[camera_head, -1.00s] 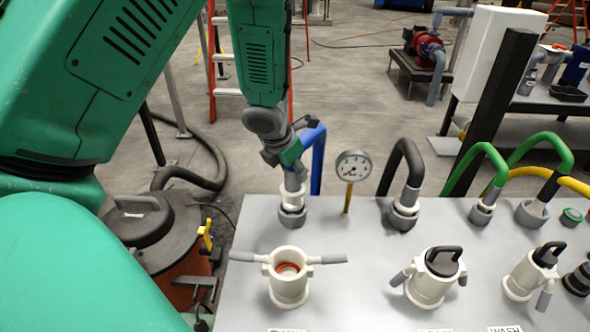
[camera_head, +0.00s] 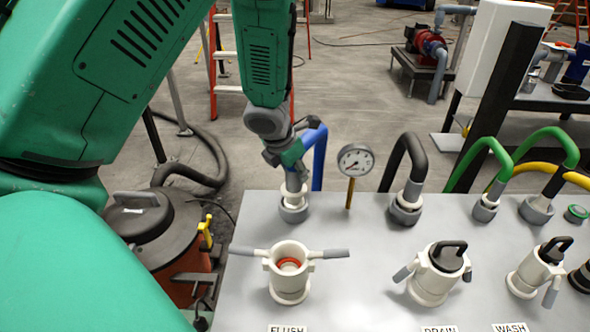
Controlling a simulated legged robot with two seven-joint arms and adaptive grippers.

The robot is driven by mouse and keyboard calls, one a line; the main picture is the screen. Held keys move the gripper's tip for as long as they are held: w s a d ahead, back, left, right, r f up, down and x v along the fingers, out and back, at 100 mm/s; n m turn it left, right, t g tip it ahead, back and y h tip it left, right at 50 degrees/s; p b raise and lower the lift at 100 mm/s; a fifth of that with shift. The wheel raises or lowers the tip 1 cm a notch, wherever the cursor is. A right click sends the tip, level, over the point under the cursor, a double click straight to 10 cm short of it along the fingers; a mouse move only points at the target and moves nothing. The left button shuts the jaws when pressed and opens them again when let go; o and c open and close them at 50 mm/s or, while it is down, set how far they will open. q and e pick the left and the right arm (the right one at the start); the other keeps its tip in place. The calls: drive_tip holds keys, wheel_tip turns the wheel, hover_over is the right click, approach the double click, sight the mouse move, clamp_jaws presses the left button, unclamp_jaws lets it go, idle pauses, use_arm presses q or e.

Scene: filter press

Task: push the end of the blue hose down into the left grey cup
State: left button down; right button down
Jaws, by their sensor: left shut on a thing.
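The blue hose (camera_head: 319,158) rises behind the grey panel at the back left and bends over toward my left gripper (camera_head: 290,160). My left gripper is shut on the hose near its end and points down from above. The grey hose end (camera_head: 295,181) is upright over the left grey cup (camera_head: 293,213), with a white collar (camera_head: 294,200) at the cup's mouth. How deep the end sits in the cup cannot be told. My right gripper is not in view.
A pressure gauge (camera_head: 356,160) stands right of the cup. A black hose (camera_head: 405,155) and green hoses (camera_head: 490,152) stand farther right. The white FLUSH fitting (camera_head: 289,272) with two side handles is in front. Bare panel (camera_head: 362,225) lies between.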

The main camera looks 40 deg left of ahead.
use_arm(q)
drive_tip(key=shift+d+r, duration=0.1)
drive_tip(key=shift+r, duration=0.05)
drive_tip(key=shift+d+r+p, duration=0.15)
drive_tip(key=shift+r+p, duration=0.7)
drive_tip(key=shift+r, duration=0.05)
drive_tip(key=shift+r+p, duration=1.6)
drive_tip(key=shift+r, duration=0.05)
drive_tip(key=shift+f, duration=0.1)
